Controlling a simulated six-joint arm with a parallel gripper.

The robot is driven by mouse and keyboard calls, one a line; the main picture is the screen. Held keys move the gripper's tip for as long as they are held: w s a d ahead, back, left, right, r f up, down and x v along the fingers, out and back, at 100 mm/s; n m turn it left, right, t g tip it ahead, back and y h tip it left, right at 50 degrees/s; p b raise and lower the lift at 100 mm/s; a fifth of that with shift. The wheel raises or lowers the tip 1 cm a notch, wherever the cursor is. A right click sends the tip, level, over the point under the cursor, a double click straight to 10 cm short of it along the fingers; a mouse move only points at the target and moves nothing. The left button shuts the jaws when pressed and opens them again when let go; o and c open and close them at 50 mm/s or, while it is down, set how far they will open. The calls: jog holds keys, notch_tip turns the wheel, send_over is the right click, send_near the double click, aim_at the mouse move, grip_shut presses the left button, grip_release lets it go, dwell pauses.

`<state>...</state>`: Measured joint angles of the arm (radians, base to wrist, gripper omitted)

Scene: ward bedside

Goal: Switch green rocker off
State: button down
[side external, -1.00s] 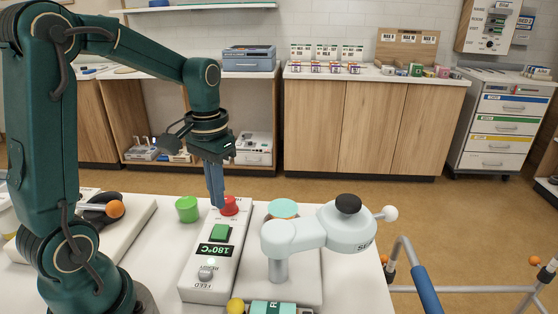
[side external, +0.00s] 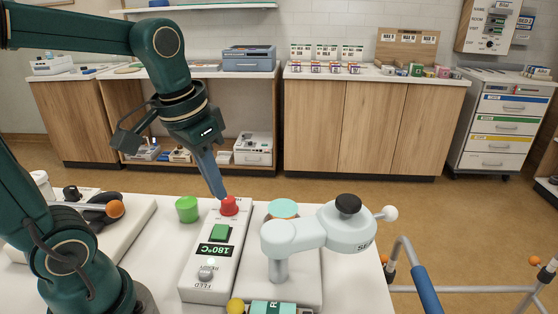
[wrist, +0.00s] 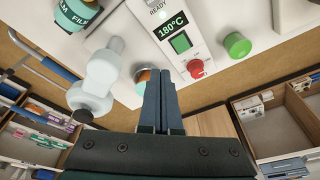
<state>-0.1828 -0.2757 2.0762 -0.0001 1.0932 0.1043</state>
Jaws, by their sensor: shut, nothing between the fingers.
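The green rocker (side external: 221,233) is set in the top of a white control panel (side external: 207,284), between a red knob (side external: 229,206) and a dark display reading 180°C. It also shows in the wrist view (wrist: 180,43). Whether it is on or off I cannot tell. My gripper (side external: 222,195) is shut and empty, its fingertips right by the red knob at the panel's far end; whether they touch it I cannot tell. In the wrist view the closed fingers (wrist: 160,75) point toward the panel, left of the red knob (wrist: 195,68).
A green cylinder (side external: 187,209) stands left of the panel. A pale device with a jointed arm and black knob (side external: 348,205) stands close on its right. A yellow ball (side external: 235,306) lies near the front. An orange-tipped device (side external: 116,209) is at the left.

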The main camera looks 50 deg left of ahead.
jog(key=s+d+f+t, duration=0.1)
jog(key=s+d+t, duration=0.1)
jog(key=s+d, duration=0.2)
jog(key=shift+s+f+m+t, duration=0.2)
jog(key=shift+s+m+t, duration=0.2)
jog(key=shift+s, duration=0.25)
jog(key=shift+a, duration=0.1)
